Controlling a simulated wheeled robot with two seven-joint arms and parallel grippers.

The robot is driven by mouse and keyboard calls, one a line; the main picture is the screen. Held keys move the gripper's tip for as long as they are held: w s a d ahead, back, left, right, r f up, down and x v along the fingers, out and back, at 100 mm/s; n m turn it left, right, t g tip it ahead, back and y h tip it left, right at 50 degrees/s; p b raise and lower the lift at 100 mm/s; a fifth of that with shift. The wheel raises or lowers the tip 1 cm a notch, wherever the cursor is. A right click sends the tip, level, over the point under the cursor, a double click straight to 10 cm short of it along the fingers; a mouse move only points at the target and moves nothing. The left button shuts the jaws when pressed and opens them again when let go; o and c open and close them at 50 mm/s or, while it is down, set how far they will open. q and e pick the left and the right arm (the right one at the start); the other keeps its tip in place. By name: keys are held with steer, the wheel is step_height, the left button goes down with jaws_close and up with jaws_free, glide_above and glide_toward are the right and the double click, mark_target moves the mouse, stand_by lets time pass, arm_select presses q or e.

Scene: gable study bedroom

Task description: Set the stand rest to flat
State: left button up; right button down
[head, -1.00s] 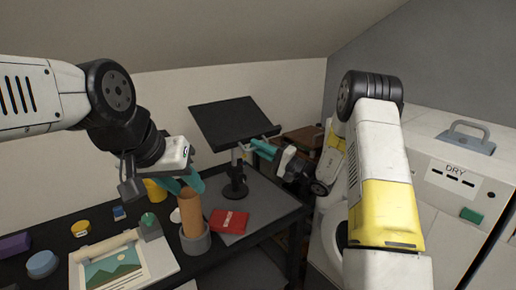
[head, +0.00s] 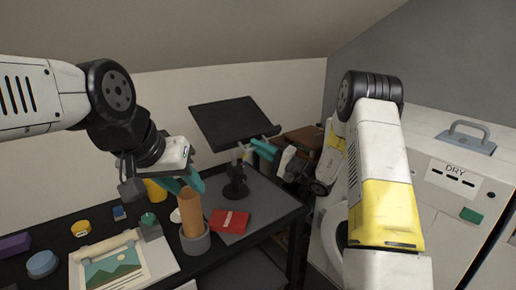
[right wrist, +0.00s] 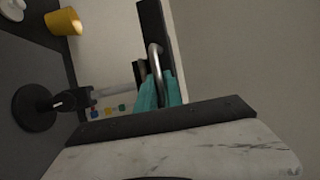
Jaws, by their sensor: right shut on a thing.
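The stand (head: 236,180) is black with a round base and a short post, and stands on a grey mat at the table's right end. Its rest (head: 232,120) is a dark panel, visibly tilted. My right gripper (head: 262,148) has teal fingers and is at the rest's lower right edge. In the right wrist view its fingers (right wrist: 158,92) are shut on a curved metal handle (right wrist: 156,58) beside the dark panel edge; the stand's base (right wrist: 36,108) shows at left. My left gripper (head: 184,181) hangs behind the brown cylinder, its teal fingers looking apart and empty, partly hidden.
A brown cylinder (head: 190,210) stands in a grey holder (head: 195,246). A red packet (head: 230,221) lies on the mat before the stand. A picture board (head: 112,268) and small coloured items lie at left. A white dryer (head: 450,150) is at right.

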stand_by(0.4)
steer(key=shift+s+d+r+h, duration=0.15)
steer(key=shift+r+h, duration=0.15)
steer(key=shift+r, duration=0.4)
step_height(320, 180, up, 8)
steer(key=m+g+h, duration=0.1)
steer(key=g+h, duration=0.1)
steer(key=shift+f+m+h, duration=0.25)
steer(key=shift+m+h, duration=0.15)
steer(key=shift+r, duration=0.1)
steer(key=c, duration=1.5)
jaws_free()
